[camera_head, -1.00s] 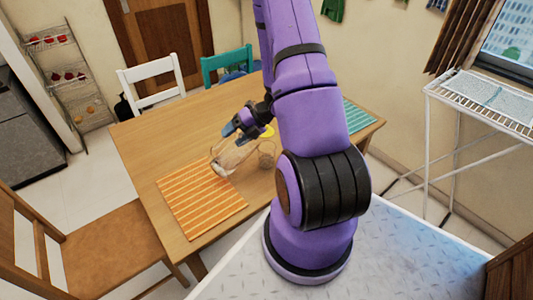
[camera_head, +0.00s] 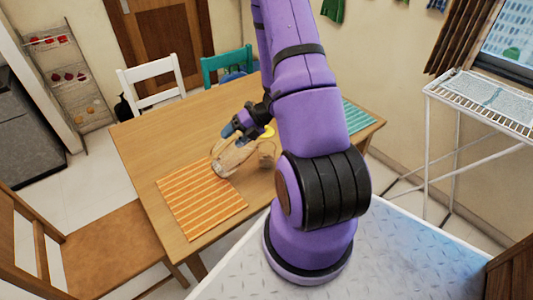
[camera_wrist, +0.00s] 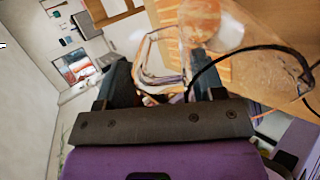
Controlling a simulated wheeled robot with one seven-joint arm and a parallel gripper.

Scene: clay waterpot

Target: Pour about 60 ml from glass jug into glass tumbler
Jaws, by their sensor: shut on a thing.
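The clear glass jug (camera_head: 232,157) is tilted above the near part of the table, beside and partly over the orange striped placemat. My gripper (camera_head: 240,127) is above it, shut on its handle; in the wrist view my gripper (camera_wrist: 158,82) has the glass handle (camera_wrist: 150,58) between its fingers. A faint clear glass (camera_head: 267,152), apparently the tumbler, stands right of the jug, close to my arm and partly hidden. The jug's clear body spreads to the upper right in the wrist view. I cannot make out the liquid level or any stream.
The orange striped placemat (camera_head: 200,203) lies at the table's near left. A yellow object (camera_head: 267,131) sits behind the jug, partly hidden by my arm. A teal placemat (camera_head: 361,117) is at the right. The wooden table (camera_head: 165,130) is clear at the far left.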

